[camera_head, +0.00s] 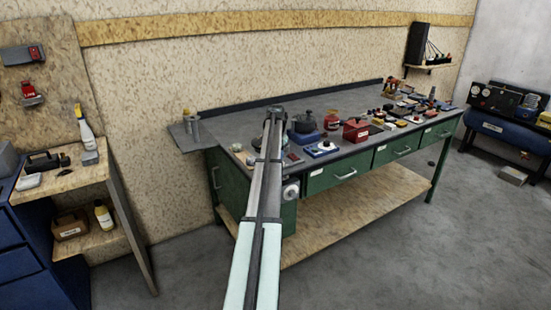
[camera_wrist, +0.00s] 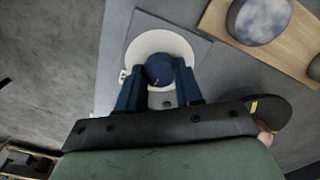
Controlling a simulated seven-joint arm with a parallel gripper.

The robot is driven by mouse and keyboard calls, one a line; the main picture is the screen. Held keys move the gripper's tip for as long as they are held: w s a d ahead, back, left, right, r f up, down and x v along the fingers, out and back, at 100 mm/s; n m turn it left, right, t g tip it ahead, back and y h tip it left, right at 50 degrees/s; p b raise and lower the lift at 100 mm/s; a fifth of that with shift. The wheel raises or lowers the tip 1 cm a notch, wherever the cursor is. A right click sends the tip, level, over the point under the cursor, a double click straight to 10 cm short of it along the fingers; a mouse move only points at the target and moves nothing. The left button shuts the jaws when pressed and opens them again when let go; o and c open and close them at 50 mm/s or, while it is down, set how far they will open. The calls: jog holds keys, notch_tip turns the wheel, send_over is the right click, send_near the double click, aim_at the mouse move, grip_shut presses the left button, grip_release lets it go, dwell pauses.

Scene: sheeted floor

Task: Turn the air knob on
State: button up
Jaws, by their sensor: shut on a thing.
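The air knob (camera_wrist: 159,69) is a dark blue round cap on a white round base (camera_wrist: 146,38) in the wrist view. The base sits on a grey square plate. My gripper (camera_wrist: 161,67) has its two blue fingers on either side of the knob, shut on it. No label or mark shows how far the knob is turned. In the head view my arm reaches over the left part of the green workbench (camera_head: 345,169), and it hides the gripper; I cannot make out the held knob there.
A wooden board (camera_wrist: 212,18) with a round grey-blue piece (camera_wrist: 262,18) lies right of the knob in the wrist view. In the head view, a black pot-like item (camera_head: 305,122), a red box (camera_head: 355,130) and several small items crowd the bench right of my arm.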

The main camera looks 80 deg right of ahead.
jog(key=m, duration=0.4)
jog(key=shift+m, duration=0.3)
jog(key=shift+d, duration=0.1)
dwell(0.4)
jog(key=o, duration=1)
jog(key=shift+o, duration=0.2)
notch_tip(320, 180, up, 14)
dwell(0.4)
